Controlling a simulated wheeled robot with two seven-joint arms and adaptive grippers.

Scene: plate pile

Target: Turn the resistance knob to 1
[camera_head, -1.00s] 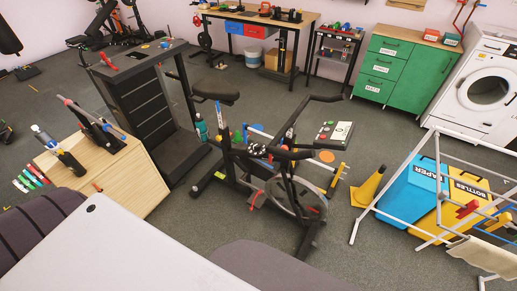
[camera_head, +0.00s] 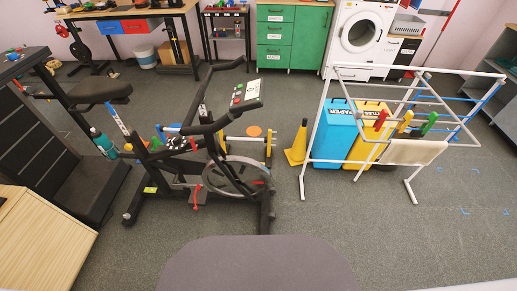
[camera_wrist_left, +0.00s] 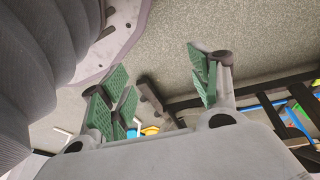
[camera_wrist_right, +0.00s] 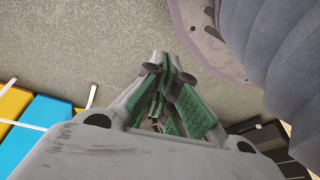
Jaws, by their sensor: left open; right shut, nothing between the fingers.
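The black exercise bike (camera_head: 262,205) stands on the grey floor left of centre in the head view, with its seat at the left and its handlebars at the right. A small light panel (camera_head: 246,92) with red and green parts shows by the handlebars. I cannot tell which part of the bike is the resistance knob or read its setting. My left gripper (camera_wrist_left: 157,88) shows in the left wrist view, with its green pads apart and nothing between them. My right gripper (camera_wrist_right: 166,95) shows in the right wrist view with its pads together, empty. Neither gripper shows in the head view.
A white drying rack (camera_head: 318,140) stands right of the bike around a blue bin (camera_head: 335,133) and a yellow bin. A yellow cone (camera_head: 297,145) stands between bike and rack. A wooden cabinet (camera_head: 40,245) is at front left. The floor at the right is clear.

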